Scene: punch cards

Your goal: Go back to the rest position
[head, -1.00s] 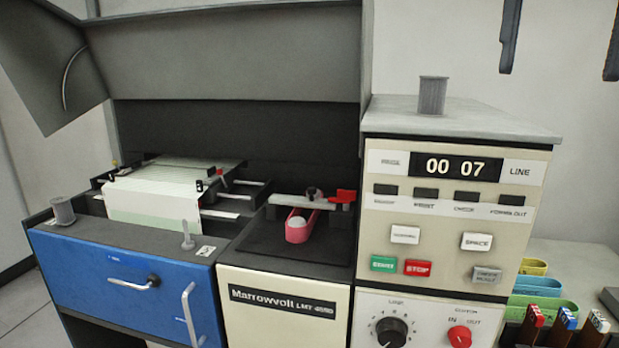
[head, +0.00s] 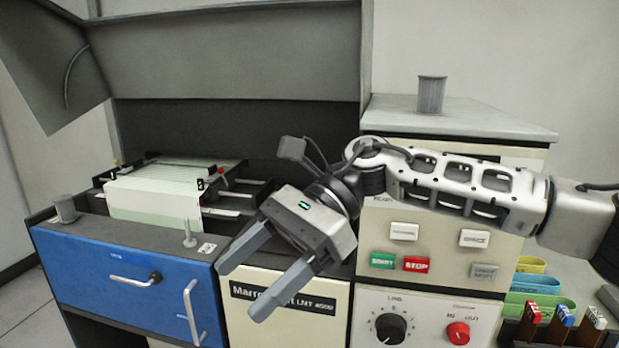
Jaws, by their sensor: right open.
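My right arm reaches in from the right across the front of the control panel. Its gripper (head: 248,292) points down and to the left in front of the Marrowvolt machine (head: 245,320). The two fingers are apart with nothing between them. The gripper and wrist hide the pink loop and red part on the machine's middle deck, and the arm hides the number display. My left gripper is not in view.
The control panel carries a green START button (head: 383,260), a red STOP button (head: 416,264) and knobs (head: 391,328). A grey cylinder (head: 431,94) stands on top. A paper stack (head: 155,200) sits behind the blue drawer front (head: 120,285). Coloured racks (head: 540,287) stand at right.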

